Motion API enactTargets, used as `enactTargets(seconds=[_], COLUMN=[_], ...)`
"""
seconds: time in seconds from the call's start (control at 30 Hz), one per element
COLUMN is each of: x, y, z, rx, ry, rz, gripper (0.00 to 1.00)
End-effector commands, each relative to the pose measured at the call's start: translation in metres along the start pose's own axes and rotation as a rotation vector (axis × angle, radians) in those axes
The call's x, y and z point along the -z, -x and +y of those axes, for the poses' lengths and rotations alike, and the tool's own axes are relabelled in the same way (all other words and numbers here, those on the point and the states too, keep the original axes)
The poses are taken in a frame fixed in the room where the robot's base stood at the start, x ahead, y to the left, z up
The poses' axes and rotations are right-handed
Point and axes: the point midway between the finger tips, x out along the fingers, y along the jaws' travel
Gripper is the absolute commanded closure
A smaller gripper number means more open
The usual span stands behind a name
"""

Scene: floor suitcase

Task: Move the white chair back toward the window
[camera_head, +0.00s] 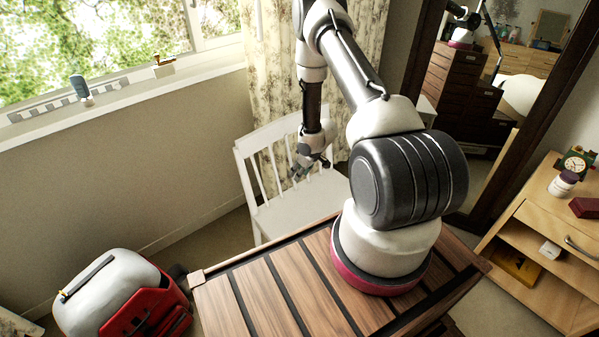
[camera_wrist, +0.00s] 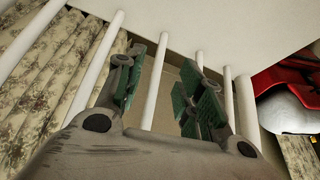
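The white chair (camera_head: 297,213) stands upright on the floor below the window, its slatted back on the window and curtain side. My gripper (camera_head: 310,168) hangs down at the right part of the backrest, over the seat. In the wrist view my gripper (camera_wrist: 163,88) has its two green-padded fingers spread apart. One white back slat of the chair (camera_wrist: 156,80) shows in the gap between them, with other slats on both sides. I cannot tell whether the fingers touch a slat. The window (camera_head: 100,40) is at the upper left, above a white sill.
A red and white suitcase (camera_head: 122,297) is on the floor at the lower left; it also shows in the wrist view (camera_wrist: 290,95). A patterned curtain (camera_head: 268,75) hangs behind the chair. A mirror (camera_head: 490,90) and a wooden cabinet (camera_head: 545,235) stand right. Floor left of the chair is clear.

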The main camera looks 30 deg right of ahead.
Motion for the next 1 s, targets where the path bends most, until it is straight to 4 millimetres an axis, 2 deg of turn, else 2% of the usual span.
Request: enactTargets(seconds=[0.23,0.5,0.7,1.0], x=[-0.001,-0.001,-0.001,0.000], y=[-0.009,-0.050,-0.072,-0.078], z=[0.000,-0.001,0.000,0.000], rx=[0.000,0.001,0.000,-0.001], ry=[0.000,0.000,-0.001,-0.001], rz=[-0.002,-0.002,-0.002,-0.001], gripper=[0.63,0.63,0.63,0.63])
